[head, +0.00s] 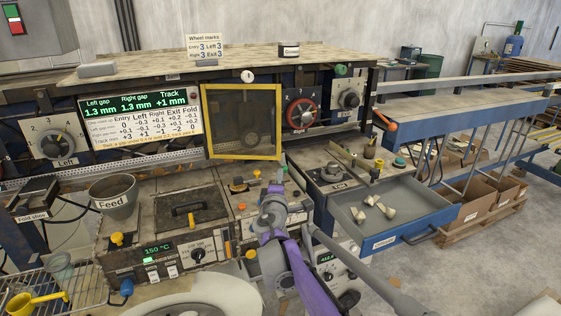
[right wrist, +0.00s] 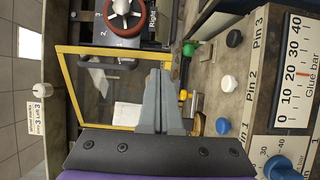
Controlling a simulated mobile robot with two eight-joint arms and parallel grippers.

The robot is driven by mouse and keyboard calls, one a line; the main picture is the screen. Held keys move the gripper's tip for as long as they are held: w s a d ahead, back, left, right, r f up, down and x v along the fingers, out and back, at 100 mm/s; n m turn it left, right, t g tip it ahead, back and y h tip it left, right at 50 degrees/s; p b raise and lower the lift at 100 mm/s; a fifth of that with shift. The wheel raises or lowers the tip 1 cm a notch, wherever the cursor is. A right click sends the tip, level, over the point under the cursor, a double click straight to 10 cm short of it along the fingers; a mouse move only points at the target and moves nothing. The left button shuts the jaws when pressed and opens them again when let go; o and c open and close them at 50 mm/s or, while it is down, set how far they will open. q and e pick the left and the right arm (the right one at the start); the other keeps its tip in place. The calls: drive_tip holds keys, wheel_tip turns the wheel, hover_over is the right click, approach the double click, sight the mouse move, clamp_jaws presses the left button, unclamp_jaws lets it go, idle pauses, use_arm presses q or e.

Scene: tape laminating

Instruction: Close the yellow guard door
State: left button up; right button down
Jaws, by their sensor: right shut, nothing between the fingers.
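The yellow guard door (head: 243,157) is a square yellow frame around a dark see-through panel. It stands upright on the machine front, between the green display and the red-ringed dial. I cannot tell whether it sits flush or slightly ajar. In the right wrist view its yellow frame (right wrist: 88,49) lies on its side, with a dark handle-like bar (right wrist: 108,63) near it. My right gripper (head: 278,188) is below and right of the door in the head view. Its grey fingers (right wrist: 160,72) are shut and empty, overlapping the frame in the picture; contact cannot be told. My left gripper is not in view.
The display panel (head: 140,115) is left of the door and the red-ringed dial (head: 301,114) is right. A Feed cup (head: 115,200) and a control box (head: 185,250) stand below left. An open drawer (head: 405,205) with several pale pieces juts out at right.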

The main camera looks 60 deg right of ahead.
sight(278, 153)
drive_tip(key=shift+t, duration=0.3)
drive_tip(key=x, duration=0.7)
drive_tip(key=w+p+x, duration=0.1)
drive_tip(key=x, duration=0.3)
drive_tip(key=shift+w+f, duration=0.15)
drive_tip(key=shift+w, duration=0.05)
